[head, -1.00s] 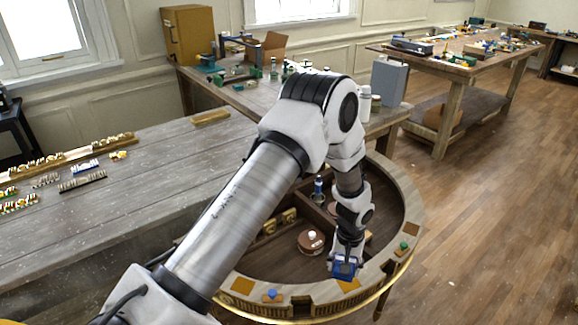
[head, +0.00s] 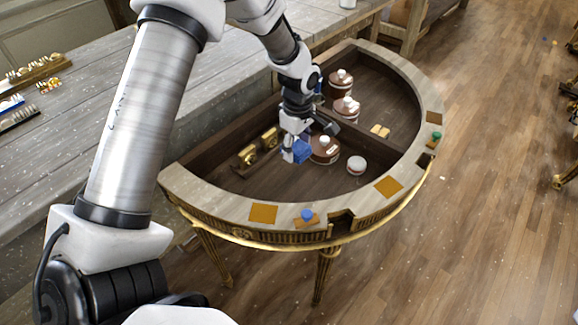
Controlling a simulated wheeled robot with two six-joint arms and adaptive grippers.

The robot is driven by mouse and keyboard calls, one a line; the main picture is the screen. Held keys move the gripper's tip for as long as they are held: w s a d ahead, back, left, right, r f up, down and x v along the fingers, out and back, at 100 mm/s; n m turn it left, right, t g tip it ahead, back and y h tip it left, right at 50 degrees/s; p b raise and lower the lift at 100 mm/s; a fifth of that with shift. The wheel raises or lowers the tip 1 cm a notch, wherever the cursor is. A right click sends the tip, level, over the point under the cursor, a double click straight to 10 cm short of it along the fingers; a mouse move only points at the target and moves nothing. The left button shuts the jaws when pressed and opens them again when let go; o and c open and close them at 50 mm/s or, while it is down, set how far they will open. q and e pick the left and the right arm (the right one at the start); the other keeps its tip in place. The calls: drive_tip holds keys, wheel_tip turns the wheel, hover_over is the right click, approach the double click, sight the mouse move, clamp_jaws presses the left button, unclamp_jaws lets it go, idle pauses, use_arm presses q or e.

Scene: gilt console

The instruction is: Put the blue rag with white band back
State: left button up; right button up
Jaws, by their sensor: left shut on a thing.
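The blue rag (head: 301,152) hangs in the fingers of my left gripper (head: 295,143), over the sunken inside of the half-round gilt console (head: 225,206). A pale strip shows at its left side; I cannot tell if that is the white band. The left gripper is shut on the rag. I cannot tell whether the rag touches the console floor. Just right of it stands a brown round pot with a pale lid (head: 324,149). My right gripper is not in view.
More lidded pots (head: 346,109), a small white-topped pot (head: 356,165) and gold fittings (head: 258,150) are inside the console. Its rim bears orange squares (head: 388,187), a blue knob (head: 307,214) and a green piece (head: 436,135). A dark divider crosses the inside.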

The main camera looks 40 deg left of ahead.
sight(292, 179)
use_arm(q)
drive_tip(key=f, duration=0.3)
drive_tip(key=s+f, duration=0.1)
drive_tip(key=f, duration=0.5)
drive_tip(key=shift+s+a+f+p, duration=0.25)
drive_tip(key=shift+s+a+p, duration=0.05)
drive_tip(key=shift+s+a, duration=0.1)
drive_tip(key=shift+w+f, duration=0.1)
drive_tip(key=o, duration=1.2)
drive_tip(key=shift+w, duration=0.1)
drive_tip(key=shift+w, duration=0.1)
drive_tip(key=shift+r, duration=0.2)
wheel_tip(292, 179, up, 12)
drive_tip(key=shift+f+b, duration=0.1)
drive_tip(key=shift+b, duration=0.2)
